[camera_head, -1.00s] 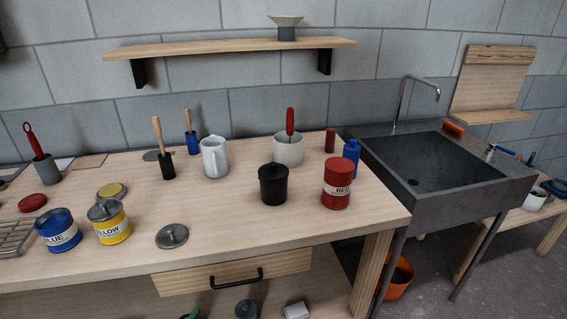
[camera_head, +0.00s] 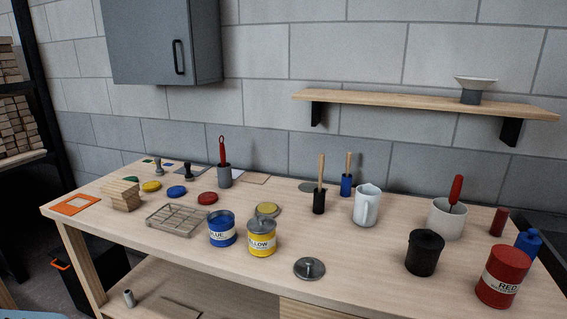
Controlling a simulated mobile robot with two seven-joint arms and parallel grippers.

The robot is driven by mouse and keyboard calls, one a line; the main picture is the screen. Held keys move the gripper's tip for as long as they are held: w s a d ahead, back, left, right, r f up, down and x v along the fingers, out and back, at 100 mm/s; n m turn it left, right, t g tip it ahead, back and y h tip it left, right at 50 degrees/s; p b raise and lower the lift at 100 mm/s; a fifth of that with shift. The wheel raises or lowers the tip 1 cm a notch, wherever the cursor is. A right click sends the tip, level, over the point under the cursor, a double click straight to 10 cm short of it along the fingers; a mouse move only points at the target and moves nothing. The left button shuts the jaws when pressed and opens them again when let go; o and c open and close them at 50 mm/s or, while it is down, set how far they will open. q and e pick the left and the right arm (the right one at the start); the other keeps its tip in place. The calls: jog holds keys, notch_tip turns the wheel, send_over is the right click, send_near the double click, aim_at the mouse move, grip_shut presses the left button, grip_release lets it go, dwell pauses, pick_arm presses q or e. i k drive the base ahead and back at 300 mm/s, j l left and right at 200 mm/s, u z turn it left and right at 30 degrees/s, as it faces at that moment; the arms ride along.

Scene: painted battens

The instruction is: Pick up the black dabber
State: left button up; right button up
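The black dabber (camera_head: 319,201) stands upright on the table, with a black lower body and a thin pale wooden handle pointing up. It is near the middle of the table. A similar blue dabber (camera_head: 347,186) stands just behind it to the right. A white jug (camera_head: 366,206) is to its right. Neither of my grippers is in view.
The wooden table (camera_head: 375,271) also holds a blue tin (camera_head: 222,232), a yellow tin (camera_head: 262,241), a round metal lid (camera_head: 309,268), a black lidded pot (camera_head: 424,256) and a red tin (camera_head: 503,281). A wire rack (camera_head: 180,223) lies at left. A shelf (camera_head: 420,102) hangs above.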

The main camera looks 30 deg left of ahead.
aim_at(189, 176)
jog(key=u, duration=1.7)
